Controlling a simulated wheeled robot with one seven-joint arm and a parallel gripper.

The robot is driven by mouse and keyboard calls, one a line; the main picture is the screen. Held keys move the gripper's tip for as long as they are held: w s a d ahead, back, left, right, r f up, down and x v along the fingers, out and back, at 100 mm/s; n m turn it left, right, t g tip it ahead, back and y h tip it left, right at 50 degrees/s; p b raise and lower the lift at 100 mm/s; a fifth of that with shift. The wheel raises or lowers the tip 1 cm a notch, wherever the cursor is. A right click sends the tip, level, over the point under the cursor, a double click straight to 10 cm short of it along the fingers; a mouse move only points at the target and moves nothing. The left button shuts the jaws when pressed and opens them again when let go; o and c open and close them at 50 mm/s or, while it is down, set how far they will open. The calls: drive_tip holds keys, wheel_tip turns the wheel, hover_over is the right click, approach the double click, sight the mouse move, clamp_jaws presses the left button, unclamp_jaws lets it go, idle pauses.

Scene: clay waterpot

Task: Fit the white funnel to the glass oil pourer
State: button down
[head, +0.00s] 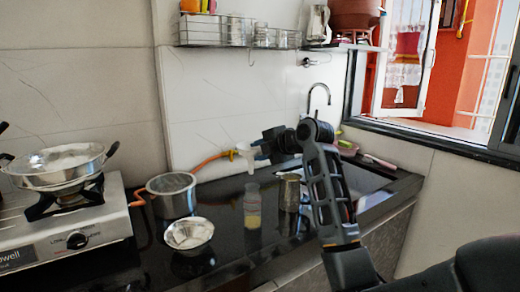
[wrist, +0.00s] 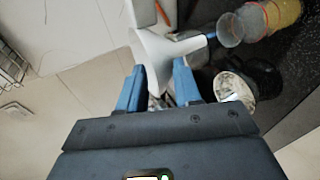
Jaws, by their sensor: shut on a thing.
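The white funnel (head: 243,152) is held in the air by my gripper (head: 258,149), above and slightly left of the glass oil pourer. In the wrist view, the funnel (wrist: 160,48) sits between the blue fingers of my gripper (wrist: 158,85), which are shut on it. The clear glass oil pourer (head: 252,200) stands upright on the black counter with yellow oil (head: 252,221) at its bottom. In the wrist view, the pourer (wrist: 238,26) is at the upper right, near the funnel's narrow end. The funnel and pourer look apart.
A metal cup (head: 289,193) stands just right of the pourer on the dark counter (head: 225,262). A stove with a pan (head: 60,165) is farther left. An orange hose (head: 211,158) runs along the wall.

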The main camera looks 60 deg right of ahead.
wheel_tip(320, 180, down, 10)
drive_tip(key=b, duration=0.7)
idle(0.4)
drive_tip(key=shift+s, duration=0.15)
idle(0.9)
drive_tip(key=shift+f, duration=0.15)
idle(0.5)
drive_tip(key=c, duration=0.7)
unclamp_jaws()
drive_tip(key=shift+s, duration=0.1)
drive_tip(key=v, duration=0.7)
drive_tip(key=shift+s+r+b, duration=0.2)
drive_tip(key=shift+s+b, duration=0.05)
drive_tip(key=shift+b, duration=0.05)
drive_tip(key=shift+a, duration=0.15)
